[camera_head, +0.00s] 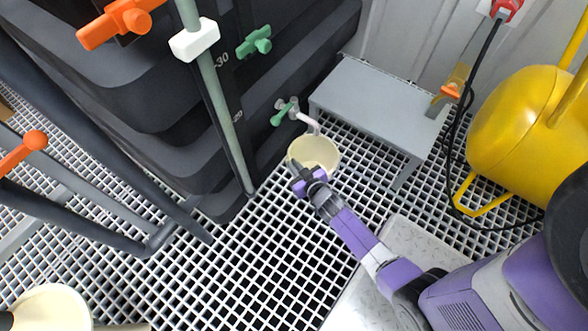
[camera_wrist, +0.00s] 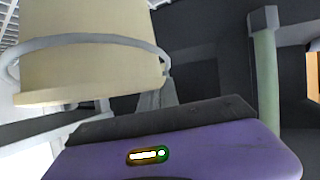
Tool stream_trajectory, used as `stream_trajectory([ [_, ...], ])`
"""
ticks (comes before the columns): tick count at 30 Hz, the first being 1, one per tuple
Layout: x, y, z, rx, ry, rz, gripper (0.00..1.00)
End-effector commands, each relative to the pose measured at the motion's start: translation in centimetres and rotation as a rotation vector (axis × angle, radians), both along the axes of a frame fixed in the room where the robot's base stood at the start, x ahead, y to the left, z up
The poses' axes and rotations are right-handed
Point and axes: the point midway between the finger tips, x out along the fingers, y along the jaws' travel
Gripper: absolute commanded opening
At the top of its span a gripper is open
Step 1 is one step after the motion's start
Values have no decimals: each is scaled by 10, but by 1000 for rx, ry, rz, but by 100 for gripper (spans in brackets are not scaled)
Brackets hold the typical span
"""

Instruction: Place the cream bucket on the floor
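The cream bucket (camera_head: 318,147) is under the white bent pipe of a green-handled tap, its open top facing the head camera. My gripper (camera_head: 304,182) is at the bucket's near lower-left side, its dark fingers overlapping the bucket in the picture. In the wrist view the bucket (camera_wrist: 90,75) fills the upper left, close to my purple gripper body, with a grey wire handle (camera_wrist: 95,41) curving across it. The fingertips are mostly hidden, so I cannot tell whether they grip the bucket or handle. The bucket's base is hidden in the head view, so its contact with the floor is unclear.
The white grating floor (camera_head: 262,255) is open in front of the bucket. A grey bench (camera_head: 375,100) stands right behind it, dark tanks (camera_head: 180,110) to the left. A yellow tank (camera_head: 530,125) is at right; another cream container (camera_head: 50,308) is at bottom left.

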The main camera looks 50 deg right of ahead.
Motion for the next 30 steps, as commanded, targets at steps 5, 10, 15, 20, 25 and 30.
stream_trajectory([
  [5, 1, -1, -8, -2, -3, 1, 0],
  [10, 1, 0, -8, -2, -2, 1, 0],
  [15, 0, 0, -12, 0, -1, 0, 11],
  [20, 0, 0, -12, 0, -1, 0, 27],
  [25, 0, 0, -12, 0, -1, 0, 27],
  [30, 0, 0, -6, 0, -1, 0, 27],
])
